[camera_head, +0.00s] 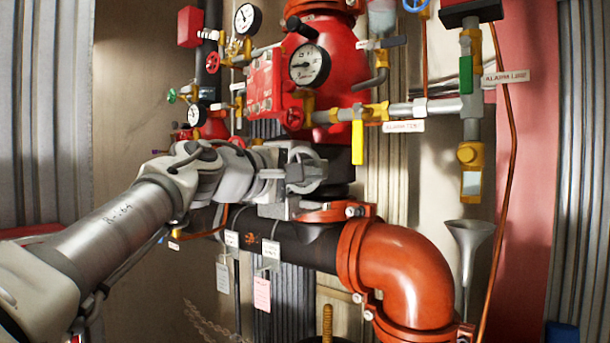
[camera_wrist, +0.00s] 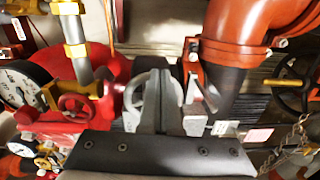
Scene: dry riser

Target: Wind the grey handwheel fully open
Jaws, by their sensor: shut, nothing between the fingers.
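The grey handwheel (camera_head: 312,186) sits on the front of the dark valve body, left of the orange elbow, in the head view. My gripper (camera_head: 293,174) reaches it from the left, its end right at the wheel and partly covering it. In the wrist view the wheel's rounded rim (camera_wrist: 137,92) shows behind my shut fingers (camera_wrist: 161,84), which stand across its middle. The fingers hold nothing. Whether they touch the rim or lie between spokes I cannot tell. The wheel's hub is hidden.
A red handwheel (camera_wrist: 77,106) and a pressure gauge (camera_wrist: 22,88) are close by on the left in the wrist view. The orange elbow (camera_head: 405,272) and a grey funnel (camera_head: 468,245) stand to the right. Tags (camera_head: 262,292) hang below the dark pipe.

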